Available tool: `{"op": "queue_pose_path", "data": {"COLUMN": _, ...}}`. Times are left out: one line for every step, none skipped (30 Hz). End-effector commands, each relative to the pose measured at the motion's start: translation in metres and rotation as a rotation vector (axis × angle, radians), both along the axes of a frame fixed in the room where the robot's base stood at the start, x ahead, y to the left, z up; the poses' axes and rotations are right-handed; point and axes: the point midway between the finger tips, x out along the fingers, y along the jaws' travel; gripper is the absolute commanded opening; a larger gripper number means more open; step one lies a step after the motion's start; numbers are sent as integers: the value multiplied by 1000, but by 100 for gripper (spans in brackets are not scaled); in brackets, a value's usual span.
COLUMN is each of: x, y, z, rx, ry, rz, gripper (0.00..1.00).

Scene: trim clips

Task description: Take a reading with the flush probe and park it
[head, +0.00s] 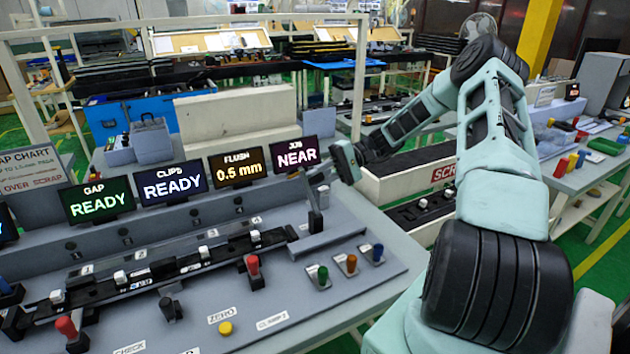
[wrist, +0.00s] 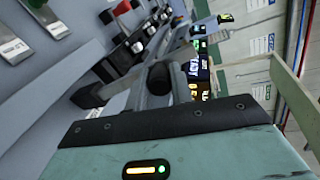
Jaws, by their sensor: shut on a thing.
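My gripper (head: 319,182) is at the right end of the grey bench, in front of the JOB display. It is shut on the flush probe (head: 323,196), a dark upright piece above a low grey block. In the wrist view, the dark round probe (wrist: 159,78) sits between the grey fingers; its tip is hidden. I cannot tell whether it touches anything below. The flush display (head: 238,168) reads 0.5 mm, and the job display (head: 296,154) reads NEAR. A black trim rail (head: 185,264) carries white clips (head: 203,251) beside numbered labels.
Red-handled clamps (head: 253,266) stand along the rail. Green, orange and blue knobs (head: 351,264) stand in holders at the bench's front right. A yellow button (head: 225,328) lies below the ZERO label. The GAP and CLIPS displays (head: 171,185) read READY.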

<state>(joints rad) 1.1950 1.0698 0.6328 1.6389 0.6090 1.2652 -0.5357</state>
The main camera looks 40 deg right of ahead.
Motion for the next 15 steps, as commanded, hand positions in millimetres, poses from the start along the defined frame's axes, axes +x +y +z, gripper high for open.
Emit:
{"op": "queue_pose_path", "data": {"x": 0, "y": -1, "z": -1, "rx": 12, "ry": -4, "rz": -1, "gripper": 0}}
{"op": "queue_pose_path", "data": {"x": 0, "y": -2, "z": 0, "rx": 17, "ry": -5, "rz": 0, "gripper": 0}}
{"op": "queue_pose_path", "data": {"x": 0, "y": -2, "z": 0, "rx": 22, "ry": -6, "rz": -1, "gripper": 0}}
{"op": "queue_pose_path", "data": {"x": -1, "y": -3, "z": 0, "rx": 26, "ry": -8, "rz": -1, "gripper": 0}}
{"op": "queue_pose_path", "data": {"x": -1, "y": -3, "z": 0, "rx": 28, "ry": -8, "rz": 0, "gripper": 0}}
{"op": "queue_pose_path", "data": {"x": -1, "y": -3, "z": 0, "rx": 31, "ry": -9, "rz": 0, "gripper": 0}}
{"op": "queue_pose_path", "data": {"x": -1, "y": -3, "z": 0, "rx": 33, "ry": -9, "rz": 0, "gripper": 0}}
{"op": "queue_pose_path", "data": {"x": -1, "y": -3, "z": 0, "rx": 34, "ry": -9, "rz": 0, "gripper": 0}}
{"op": "queue_pose_path", "data": {"x": -1, "y": -4, "z": 0, "rx": 35, "ry": -9, "rz": 0, "gripper": 0}}
{"op": "queue_pose_path", "data": {"x": -1, "y": -4, "z": 0, "rx": 35, "ry": -9, "rz": 0, "gripper": 0}}
{"op": "queue_pose_path", "data": {"x": -1, "y": -4, "z": 0, "rx": 35, "ry": -9, "rz": 0, "gripper": 0}}
{"op": "queue_pose_path", "data": {"x": -1, "y": -4, "z": 0, "rx": 35, "ry": -9, "rz": 0, "gripper": 0}}
{"op": "queue_pose_path", "data": {"x": -1, "y": -4, "z": 0, "rx": 35, "ry": -9, "rz": 0, "gripper": 0}}
{"op": "queue_pose_path", "data": {"x": -1, "y": -4, "z": 0, "rx": 35, "ry": -9, "rz": 0, "gripper": 0}}
{"op": "queue_pose_path", "data": {"x": -1, "y": -4, "z": 0, "rx": 35, "ry": -9, "rz": 0, "gripper": 0}}
